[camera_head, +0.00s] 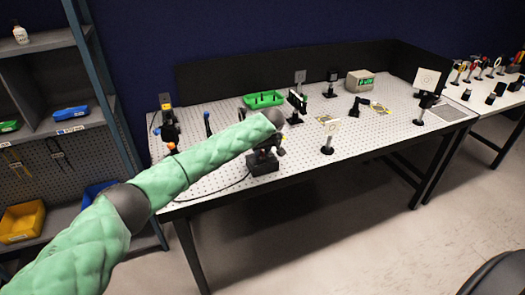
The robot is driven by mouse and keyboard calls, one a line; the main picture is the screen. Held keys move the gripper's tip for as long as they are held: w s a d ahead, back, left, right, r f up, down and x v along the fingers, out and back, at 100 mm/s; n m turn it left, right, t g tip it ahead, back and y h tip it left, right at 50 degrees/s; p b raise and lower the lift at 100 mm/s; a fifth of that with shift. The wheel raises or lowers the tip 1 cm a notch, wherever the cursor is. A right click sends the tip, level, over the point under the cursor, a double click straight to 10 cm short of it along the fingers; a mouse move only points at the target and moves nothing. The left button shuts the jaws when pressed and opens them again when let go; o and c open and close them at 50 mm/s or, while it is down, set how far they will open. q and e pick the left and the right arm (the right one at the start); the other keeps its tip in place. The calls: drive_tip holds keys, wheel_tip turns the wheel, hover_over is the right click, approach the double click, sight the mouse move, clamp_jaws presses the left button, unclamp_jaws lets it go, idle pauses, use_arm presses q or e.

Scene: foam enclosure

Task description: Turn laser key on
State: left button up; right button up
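My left arm reaches in a green padded sleeve from the lower left across the optical table (225,181). My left gripper (265,151) seems to be below the grey wrist, by a dark block (263,166) at the table's front edge. It is small and dark against that block, so I cannot tell whether its fingers are open or touch anything. No key can be made out. My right gripper is not in view.
A beige box with a green display (360,81) and a green tray (263,99) sit toward the back. Several optics mounts stand on the table, including a white target (427,80) at right. Shelves with bins (21,221) stand at left. Open floor lies in front.

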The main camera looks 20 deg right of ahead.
use_arm(q)
clamp_jaws()
